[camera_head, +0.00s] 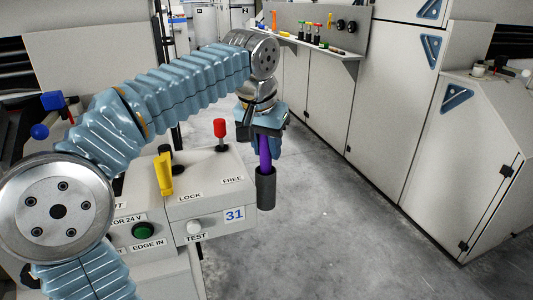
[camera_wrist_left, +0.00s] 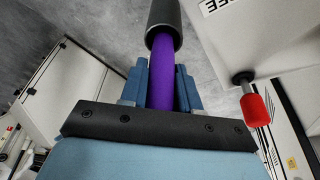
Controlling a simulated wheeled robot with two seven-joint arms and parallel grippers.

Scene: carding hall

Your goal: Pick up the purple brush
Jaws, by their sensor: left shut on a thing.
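My left gripper (camera_head: 265,143) is shut on the purple handle. My right gripper is not in view.
The control box (camera_head: 205,207) marked 31 stands left of the brush, with a red-knobbed lever (camera_head: 220,134) and a yellow lever (camera_head: 164,174). A wall shelf (camera_head: 312,45) holds several small coloured items at the back. The grey floor (camera_head: 330,220) is clear between box and cabinets.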

